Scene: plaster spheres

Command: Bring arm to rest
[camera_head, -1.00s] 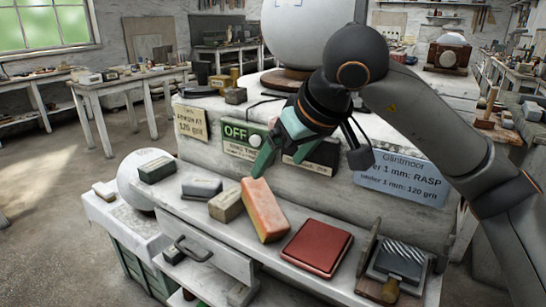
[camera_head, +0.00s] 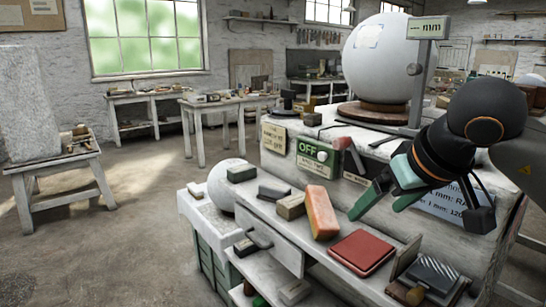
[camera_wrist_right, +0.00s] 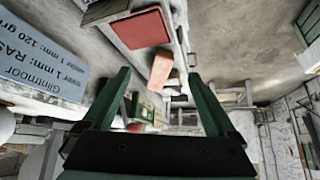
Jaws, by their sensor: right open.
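My right arm comes in from the right in the head view. Its gripper (camera_head: 378,204) is in the air in front of the workbench, above and behind the red pad. In the right wrist view the two green fingers (camera_wrist_right: 160,95) are spread wide with nothing between them held. The orange block (camera_head: 321,212) stands to the left of the gripper, apart from it, and also shows in the right wrist view (camera_wrist_right: 160,71). The red pad (camera_head: 362,252) lies on the lower shelf, and also shows in the right wrist view (camera_wrist_right: 142,28). My left gripper is not in view.
A large plaster sphere (camera_head: 388,55) rests on a brown turntable at the back, beside a gauge post marked mm (camera_head: 428,28). A green OFF sign (camera_head: 318,156) is on the bench front. Several blocks line the shelf. Open floor (camera_head: 150,225) lies to the left.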

